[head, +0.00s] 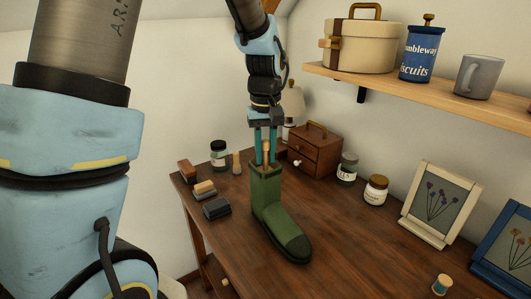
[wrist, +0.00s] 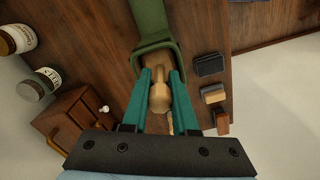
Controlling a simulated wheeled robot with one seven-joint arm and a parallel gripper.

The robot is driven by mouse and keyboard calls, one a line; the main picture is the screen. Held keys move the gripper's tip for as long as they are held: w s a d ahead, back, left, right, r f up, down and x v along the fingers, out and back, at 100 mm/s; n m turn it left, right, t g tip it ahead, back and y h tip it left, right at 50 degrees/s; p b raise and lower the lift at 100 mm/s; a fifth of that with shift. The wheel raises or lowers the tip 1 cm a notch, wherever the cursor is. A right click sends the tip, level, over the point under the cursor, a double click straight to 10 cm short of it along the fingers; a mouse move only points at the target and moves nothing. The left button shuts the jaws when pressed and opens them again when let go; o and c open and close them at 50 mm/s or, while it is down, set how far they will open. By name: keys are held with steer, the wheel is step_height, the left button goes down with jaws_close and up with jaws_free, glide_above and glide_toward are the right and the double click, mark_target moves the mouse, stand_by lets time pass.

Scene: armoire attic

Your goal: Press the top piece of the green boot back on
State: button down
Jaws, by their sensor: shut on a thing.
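A green boot (head: 268,215) with a dark toe and sole stands upright on the brown table, toe toward the lower right. Its green top cuff (wrist: 152,47) shows in the wrist view. My gripper (head: 265,160) points straight down over the boot's opening, with teal fingers shut on a tan wooden piece (wrist: 158,96) with a rounded knob. In the head view the wooden piece (head: 266,154) stands upright between the fingers, its lower end at the boot's top. How deep it sits inside is hidden. I cannot tell whether the cuff is a separate piece or fully seated.
A small wooden drawer box (head: 316,152) and lamp (head: 291,103) stand close behind. Jars (head: 376,190) stand to the right, and brushes and dark blocks (head: 216,209) to the left. Picture frames (head: 436,203) and a spool (head: 441,284) are farther right. A shelf (head: 430,92) overhangs the right.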

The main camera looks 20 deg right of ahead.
mark_target(266, 141)
steer(key=shift+f, duration=0.1)
stand_by(0.3)
steer(key=c, duration=0.6)
jaws_free()
steer(key=shift+r+p, duration=2.7)
steer(key=shift+r, duration=0.35)
